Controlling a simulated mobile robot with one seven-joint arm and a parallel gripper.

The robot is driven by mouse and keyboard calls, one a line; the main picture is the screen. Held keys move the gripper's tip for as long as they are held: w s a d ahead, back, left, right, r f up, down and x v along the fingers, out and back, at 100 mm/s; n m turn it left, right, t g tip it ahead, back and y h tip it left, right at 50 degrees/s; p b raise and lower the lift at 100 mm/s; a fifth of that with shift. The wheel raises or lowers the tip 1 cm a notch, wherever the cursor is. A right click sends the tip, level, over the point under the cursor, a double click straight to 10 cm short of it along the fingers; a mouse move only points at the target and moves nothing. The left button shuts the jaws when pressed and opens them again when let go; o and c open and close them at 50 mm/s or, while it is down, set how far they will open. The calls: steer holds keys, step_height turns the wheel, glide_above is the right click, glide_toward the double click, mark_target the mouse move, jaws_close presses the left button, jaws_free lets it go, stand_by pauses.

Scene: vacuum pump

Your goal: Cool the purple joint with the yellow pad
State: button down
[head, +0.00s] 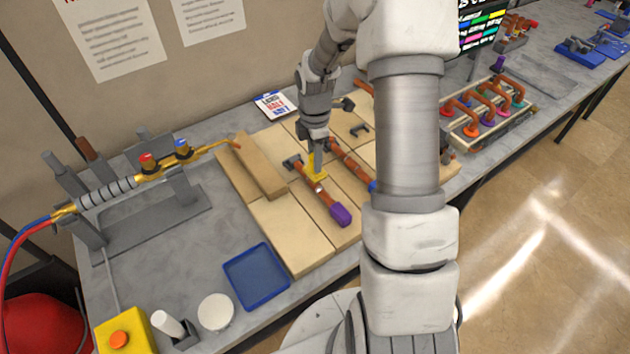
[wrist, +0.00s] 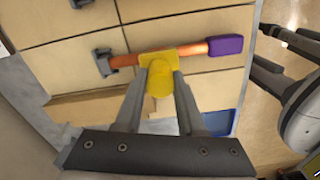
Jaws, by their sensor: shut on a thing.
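A copper pipe (head: 328,199) with a purple end (head: 340,215) lies across the wooden boards, held by a grey clamp (head: 293,163) at its far end. In the wrist view the pipe (wrist: 193,50) runs sideways, with the purple end (wrist: 226,46) at the right. My gripper (head: 318,160) points down over the pipe and is shut on the yellow pad (head: 316,171). In the wrist view the pad (wrist: 160,63) lies over the middle of the pipe, left of the purple end, and seems to touch it. The pipe under the pad is hidden.
A second copper pipe (head: 352,164) with a blue end lies just right of the pad. A torch (head: 165,165) rests on a stand at the left. A blue tray (head: 256,276), a white disc (head: 216,312) and a yellow button box (head: 122,333) stand at the front. My arm hides part of the bench.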

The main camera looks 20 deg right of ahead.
step_height(320, 180, up, 5)
steer(key=p, duration=0.3)
steer(key=shift+f, duration=0.15)
steer(key=shift+r, duration=0.85)
steer(key=shift+s+f, duration=0.1)
steer(key=shift+f, duration=0.1)
